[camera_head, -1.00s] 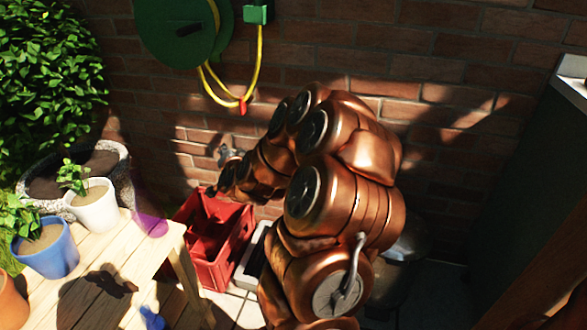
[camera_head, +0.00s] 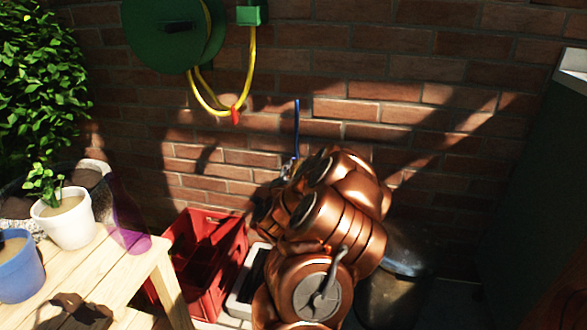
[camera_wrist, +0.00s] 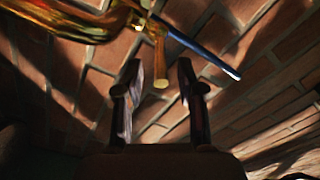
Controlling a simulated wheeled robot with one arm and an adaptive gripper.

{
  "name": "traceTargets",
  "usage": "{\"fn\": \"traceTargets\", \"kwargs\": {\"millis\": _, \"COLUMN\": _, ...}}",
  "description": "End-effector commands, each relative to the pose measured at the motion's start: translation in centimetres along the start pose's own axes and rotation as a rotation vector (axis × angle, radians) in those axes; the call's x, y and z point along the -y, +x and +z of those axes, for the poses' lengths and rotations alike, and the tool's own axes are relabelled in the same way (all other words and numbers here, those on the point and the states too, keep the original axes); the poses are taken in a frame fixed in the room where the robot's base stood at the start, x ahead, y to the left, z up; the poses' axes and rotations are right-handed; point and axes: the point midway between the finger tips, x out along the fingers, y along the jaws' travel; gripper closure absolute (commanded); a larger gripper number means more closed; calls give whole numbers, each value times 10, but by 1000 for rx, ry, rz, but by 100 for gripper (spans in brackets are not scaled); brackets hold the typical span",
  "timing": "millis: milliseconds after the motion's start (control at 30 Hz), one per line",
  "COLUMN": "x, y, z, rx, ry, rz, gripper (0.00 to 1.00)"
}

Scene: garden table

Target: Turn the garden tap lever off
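The tap's blue lever (camera_head: 297,128) stands upright against the brick wall in the head view, above my copper arm. In the wrist view the lever (camera_wrist: 195,45) runs diagonally from the brass tap (camera_wrist: 75,20) toward the lower right, ending in a pale tip. A short brass stub (camera_wrist: 160,70) points down between my fingers' tips in that picture. My gripper (camera_wrist: 160,68) is open, its two dark fingers apart, below the lever in the wrist view. I cannot tell whether a finger touches the tap. My arm hides the tap body and gripper in the head view.
A green hose reel (camera_head: 165,30) with yellow hose (camera_head: 252,65) hangs on the wall. A red crate (camera_head: 205,255) stands below. A wooden table (camera_head: 125,275) holds a white pot (camera_head: 65,220), a blue pot (camera_head: 20,268) and a purple bottle (camera_head: 128,222).

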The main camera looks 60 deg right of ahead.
Motion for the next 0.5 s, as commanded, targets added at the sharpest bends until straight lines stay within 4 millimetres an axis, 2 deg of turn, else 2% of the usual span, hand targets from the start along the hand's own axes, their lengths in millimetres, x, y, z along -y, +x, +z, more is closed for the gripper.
{"fn": "traceTargets", "kwargs": {"millis": 233, "x": -1, "y": 27, "z": 2, "rx": -1, "ry": -1, "rz": -2, "gripper": 62}}
{"fn": "traceTargets", "kwargs": {"millis": 500, "x": 1, "y": 44, "z": 3, "rx": 4, "ry": 0, "rz": -2, "gripper": 62}}
